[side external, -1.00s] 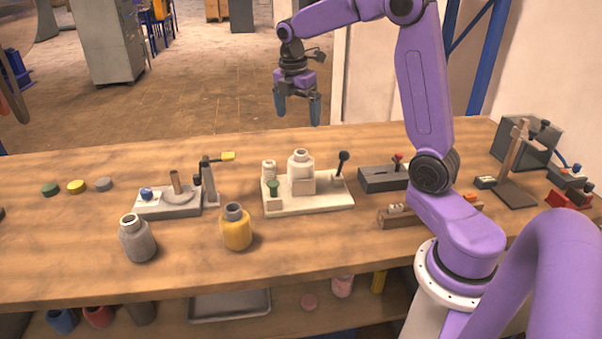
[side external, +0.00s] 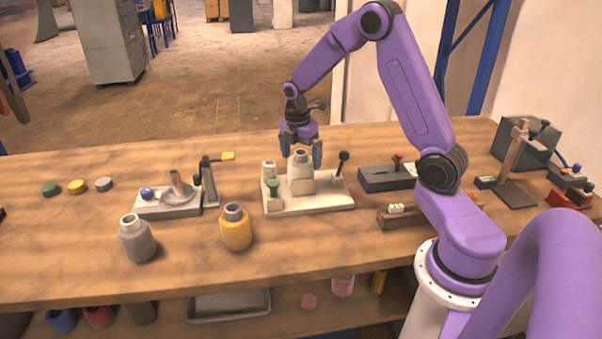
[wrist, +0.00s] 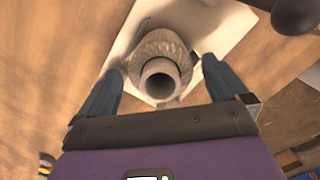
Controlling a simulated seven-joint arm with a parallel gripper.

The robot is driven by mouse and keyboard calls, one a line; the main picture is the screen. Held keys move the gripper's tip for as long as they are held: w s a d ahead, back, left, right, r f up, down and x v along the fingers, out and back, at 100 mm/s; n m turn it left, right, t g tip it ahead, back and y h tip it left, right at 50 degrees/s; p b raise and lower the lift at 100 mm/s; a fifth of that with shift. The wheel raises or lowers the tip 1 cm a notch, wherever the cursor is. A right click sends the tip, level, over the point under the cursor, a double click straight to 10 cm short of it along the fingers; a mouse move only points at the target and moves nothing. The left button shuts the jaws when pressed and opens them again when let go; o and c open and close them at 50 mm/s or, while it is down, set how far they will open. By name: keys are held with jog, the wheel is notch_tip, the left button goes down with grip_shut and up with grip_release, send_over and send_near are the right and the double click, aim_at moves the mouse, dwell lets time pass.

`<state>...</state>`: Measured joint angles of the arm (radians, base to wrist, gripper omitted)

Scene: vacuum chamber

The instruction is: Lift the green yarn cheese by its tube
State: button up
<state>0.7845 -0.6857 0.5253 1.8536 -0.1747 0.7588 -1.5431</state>
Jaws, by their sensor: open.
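A pale cream-grey yarn cheese (side external: 301,182) stands upright on a cream base plate (side external: 325,204). Its tube (wrist: 159,80) sticks up toward the wrist camera. No full-size green yarn cheese shows. My gripper (side external: 300,153) points down over the pale cheese, fingers apart. In the wrist view, the open blue-grey fingers (wrist: 162,84) lie left and right of the tube, with visible gaps. I cannot tell how far down the tube they reach. A small green knob (side external: 273,187) sits on the same plate.
A black-knobbed lever (side external: 342,161) rises close right of the pale cheese, and a small pale spool (side external: 268,170) stands left. A yellow cheese (side external: 236,229) and a grey one (side external: 137,240) stand in front. Small discs, including a green one (side external: 50,189), lie far left.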

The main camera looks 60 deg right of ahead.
jog(key=shift+d+f, duration=0.1)
jog(key=shift+f, duration=0.75)
